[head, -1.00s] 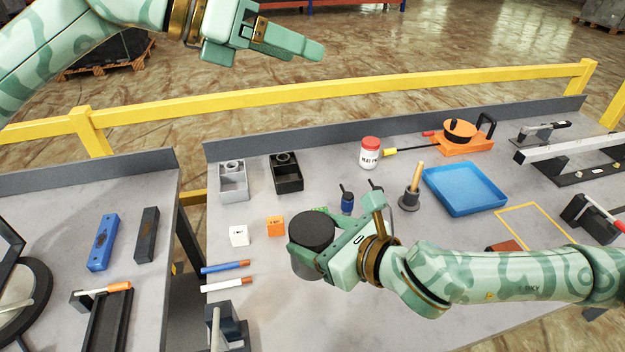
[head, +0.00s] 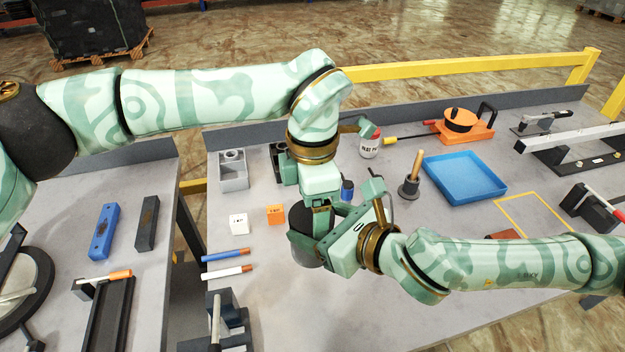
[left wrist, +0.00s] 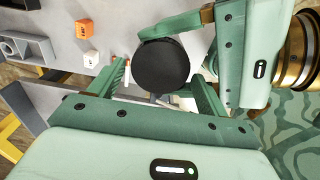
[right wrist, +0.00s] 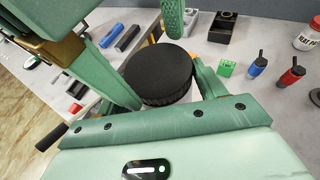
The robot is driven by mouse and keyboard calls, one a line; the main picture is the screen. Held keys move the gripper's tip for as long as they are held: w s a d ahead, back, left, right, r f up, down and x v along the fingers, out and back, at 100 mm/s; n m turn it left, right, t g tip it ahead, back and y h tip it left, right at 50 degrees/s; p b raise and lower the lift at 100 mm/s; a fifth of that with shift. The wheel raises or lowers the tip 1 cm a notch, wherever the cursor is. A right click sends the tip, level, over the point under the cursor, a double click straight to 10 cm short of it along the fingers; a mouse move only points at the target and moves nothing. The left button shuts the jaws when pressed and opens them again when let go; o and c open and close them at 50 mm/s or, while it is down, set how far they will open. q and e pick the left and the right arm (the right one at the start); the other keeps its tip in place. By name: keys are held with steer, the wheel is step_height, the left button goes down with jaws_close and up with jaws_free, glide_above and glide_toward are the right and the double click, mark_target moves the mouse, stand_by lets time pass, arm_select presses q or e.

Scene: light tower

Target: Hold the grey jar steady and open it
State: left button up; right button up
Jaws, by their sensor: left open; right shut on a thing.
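My right gripper (right wrist: 165,88) is shut on the jar's body, with one finger on each side below the lid. My left gripper (left wrist: 160,72) is open above the jar and points down. In the left wrist view the round lid (left wrist: 162,64) lies between its fingers, with a gap visible on the left side. In the head view my left gripper and right hand hide part of the lid and jar.
A white cube (head: 238,225) and an orange cube (head: 275,214) sit left of the jar, with two markers (head: 226,256) in front of them. A blue tray (head: 464,178) and a plunger-like tool (head: 411,178) stand to the right. Bare bench lies in front of the jar.

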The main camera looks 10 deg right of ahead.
arm_select(q)
steer(key=shift+f, duration=0.65)
steer(key=shift+c, duration=0.4)
steer(key=c, duration=0.7)
steer(key=n, duration=0.6)
steer(key=shift+c, duration=0.2)
steer(key=n, duration=0.7)
